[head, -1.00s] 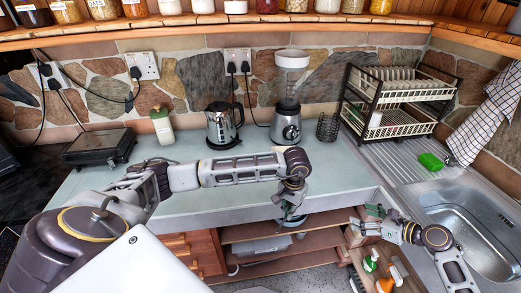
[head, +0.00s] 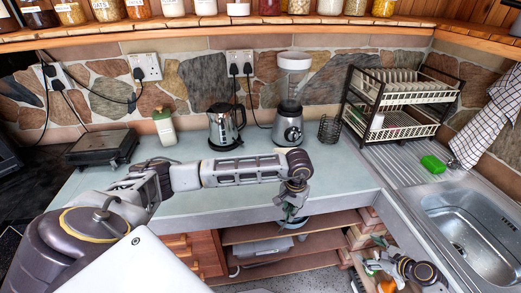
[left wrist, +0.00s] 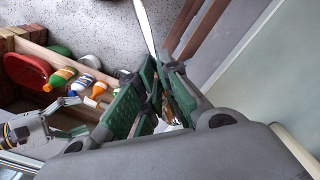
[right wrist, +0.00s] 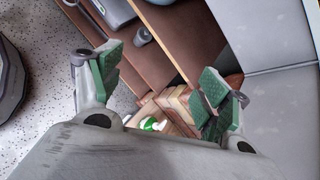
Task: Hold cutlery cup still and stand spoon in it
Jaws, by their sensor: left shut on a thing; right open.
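The cutlery cup (head: 329,129) is a dark wire-mesh cup. It stands upright on the counter between the blender and the dish rack. My left gripper (head: 290,212) hangs at the counter's front edge, well in front of the cup. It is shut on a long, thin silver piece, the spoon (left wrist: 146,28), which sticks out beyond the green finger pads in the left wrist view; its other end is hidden. My right gripper (right wrist: 160,82) is open and empty. In the head view it is low at the right, below counter height, away from the cup.
The blender (head: 288,125) stands just left of the cup, and the kettle (head: 224,127) further left. The dish rack (head: 400,100) is close on its right, then the sink (head: 465,225). Open shelves (head: 265,250) and bottles (left wrist: 62,78) lie below. The counter front is clear.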

